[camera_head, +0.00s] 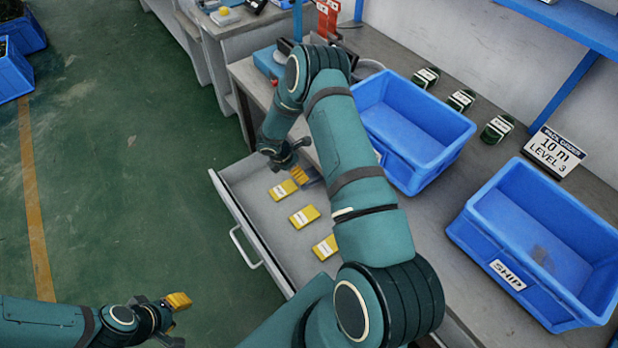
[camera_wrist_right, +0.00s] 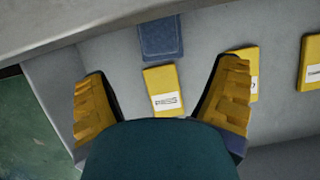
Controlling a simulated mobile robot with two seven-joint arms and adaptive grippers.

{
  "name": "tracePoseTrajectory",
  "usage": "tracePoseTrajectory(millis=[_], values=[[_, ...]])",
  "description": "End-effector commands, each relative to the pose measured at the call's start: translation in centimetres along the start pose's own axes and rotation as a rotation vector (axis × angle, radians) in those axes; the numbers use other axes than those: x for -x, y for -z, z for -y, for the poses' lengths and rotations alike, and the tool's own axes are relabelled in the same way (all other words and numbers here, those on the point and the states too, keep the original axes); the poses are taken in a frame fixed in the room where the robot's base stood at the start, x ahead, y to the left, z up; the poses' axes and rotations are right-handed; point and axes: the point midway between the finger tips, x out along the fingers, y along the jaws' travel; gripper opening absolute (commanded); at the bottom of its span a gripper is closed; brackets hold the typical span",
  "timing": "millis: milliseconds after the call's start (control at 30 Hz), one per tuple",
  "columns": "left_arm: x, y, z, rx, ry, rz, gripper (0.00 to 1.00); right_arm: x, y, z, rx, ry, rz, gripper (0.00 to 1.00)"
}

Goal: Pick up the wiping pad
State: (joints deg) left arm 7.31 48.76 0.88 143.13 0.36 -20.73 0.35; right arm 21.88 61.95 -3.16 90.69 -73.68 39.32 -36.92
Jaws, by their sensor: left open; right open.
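A dark blue pad (camera_wrist_right: 161,38), which looks like the wiping pad, lies flat in the drawer at the top middle of the right wrist view. In the head view a small bluish part of it (camera_head: 309,183) shows beside my right gripper. My right gripper (camera_wrist_right: 163,95) is open and empty above the drawer, its yellow fingertips on either side of a yellow labelled packet (camera_wrist_right: 162,80). The pad lies beyond that packet, between the finger lines. My left gripper (camera_head: 178,302) is open and empty over the floor at the lower left.
The open drawer (camera_head: 228,190) holds several yellow packets (camera_head: 304,216) in a row. On the bench stand a blue bin (camera_head: 440,125), a blue SHIP bin (camera_head: 508,276) and dark green-and-white items (camera_head: 461,100). My right arm hides part of the drawer.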

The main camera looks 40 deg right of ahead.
Motion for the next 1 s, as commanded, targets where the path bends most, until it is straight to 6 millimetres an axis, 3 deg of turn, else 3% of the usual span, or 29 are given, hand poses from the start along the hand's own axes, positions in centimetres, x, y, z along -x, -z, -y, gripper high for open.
tracePoseTrajectory(millis=[367, 600, 900, 1000], values=[[-0.3, -0.1, 0.1, -0.001, -0.001, 0.003, 0.41, -2.6, -0.4, 0.0, -0.003, 0.001, -0.001, 0.87], [-0.6, -0.3, 0.2, -0.002, -0.001, 0.006, 0.41, -6.0, -0.8, 0.1, -0.003, 0.001, -0.001, 0.87], [-0.6, -0.3, 0.2, -0.003, -0.001, 0.007, 0.41, -6.5, -0.9, 0.0, -0.001, -0.001, -0.001, 0.86], [-0.6, -0.3, 0.2, -0.002, -0.001, 0.007, 0.41, -6.5, -0.9, 0.0, -0.002, 0.0, -0.001, 0.51]])
